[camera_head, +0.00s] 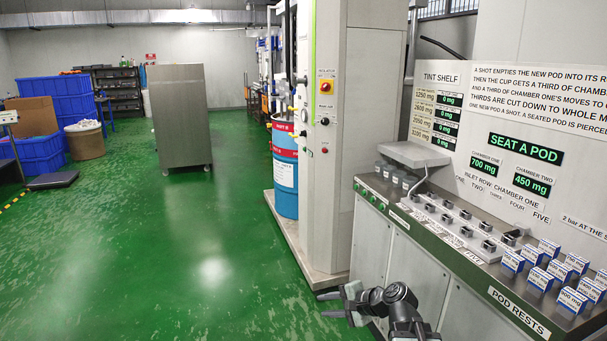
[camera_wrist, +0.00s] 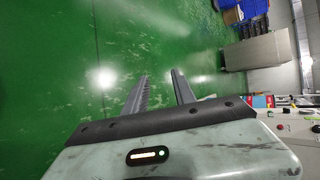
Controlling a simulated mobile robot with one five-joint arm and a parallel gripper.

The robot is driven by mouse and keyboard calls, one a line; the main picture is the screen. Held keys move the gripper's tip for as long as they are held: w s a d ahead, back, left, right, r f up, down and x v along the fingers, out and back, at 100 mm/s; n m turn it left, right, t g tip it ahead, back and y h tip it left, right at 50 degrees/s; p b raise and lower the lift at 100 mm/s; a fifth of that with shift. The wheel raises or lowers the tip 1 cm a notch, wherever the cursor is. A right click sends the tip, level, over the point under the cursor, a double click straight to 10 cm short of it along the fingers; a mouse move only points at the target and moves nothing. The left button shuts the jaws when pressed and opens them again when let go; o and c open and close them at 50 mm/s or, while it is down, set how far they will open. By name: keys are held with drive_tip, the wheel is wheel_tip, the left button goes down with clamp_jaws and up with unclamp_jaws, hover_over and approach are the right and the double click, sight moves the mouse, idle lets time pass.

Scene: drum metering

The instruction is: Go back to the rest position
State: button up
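My gripper (camera_head: 343,304) is low in front of the counter in the head view, beside the cabinet doors and over the green floor. Its two fingers stand apart with nothing between them. In the wrist view my gripper (camera_wrist: 158,80) also shows both fingers apart over bare floor. My gripper touches nothing that I can see. The pods (camera_head: 540,279) stand in rows on the pod rests at the right end of the counter. The sign above reads "SEAT A POD", with chamber one at 700 mg and chamber two at 450 mg.
The counter (camera_head: 478,262) with inlet row and cups runs along the right. A column with a blue drum (camera_head: 285,170) stands left of it. A grey metal cabinet (camera_head: 180,115) and blue crates (camera_head: 62,100) are farther back.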

drive_tip(key=s+a+f+n+g+h, duration=0.2)
drive_tip(key=s+f+n+g+h, duration=0.1)
drive_tip(key=s+f+n, duration=0.3)
drive_tip(key=s+d+f+n+g+h, duration=0.45)
drive_tip(key=s+d+h, duration=0.2)
drive_tip(key=d, duration=0.55)
wheel_tip(320, 180, up, 14)
drive_tip(key=p, duration=1.4)
drive_tip(key=shift+s+a+r+t+y+p, duration=0.2)
drive_tip(key=shift+a+r+t+y+p, duration=0.05)
drive_tip(key=shift+a+t+y+p, duration=0.1)
drive_tip(key=shift+d, duration=0.15)
